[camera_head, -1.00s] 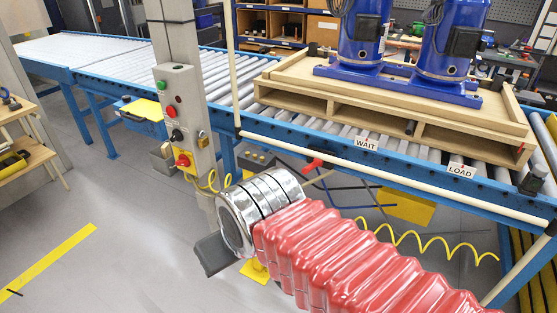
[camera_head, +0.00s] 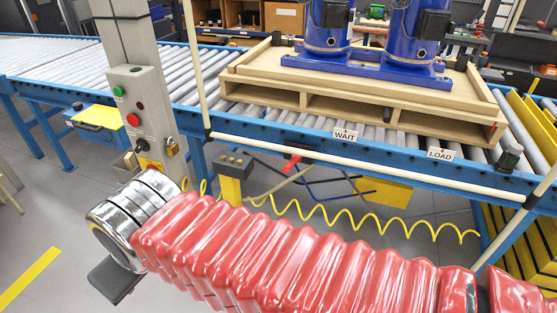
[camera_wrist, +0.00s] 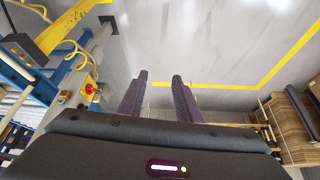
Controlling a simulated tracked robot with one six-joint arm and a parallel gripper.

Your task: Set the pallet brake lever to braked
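A lever with a red grip (camera_head: 291,163) sticks out under the front rail of the roller conveyor (camera_head: 262,140), below and left of the WAIT label (camera_head: 345,135). I cannot tell its setting. A wooden pallet (camera_head: 345,105) stands on the rollers above, bearing two blue compressors (camera_head: 415,35). My gripper (camera_head: 117,280) shows only as a dark part at lower left in the head view, well left of the lever and lower in the picture. In the wrist view my gripper (camera_wrist: 160,79) has its two fingers apart, with nothing but floor between them. The red grip is not visible there.
A yellow post with a dark button box (camera_head: 233,163) and a coiled yellow hose (camera_head: 370,232) are below the conveyor. Open floor (camera_head: 45,225) lies at left.

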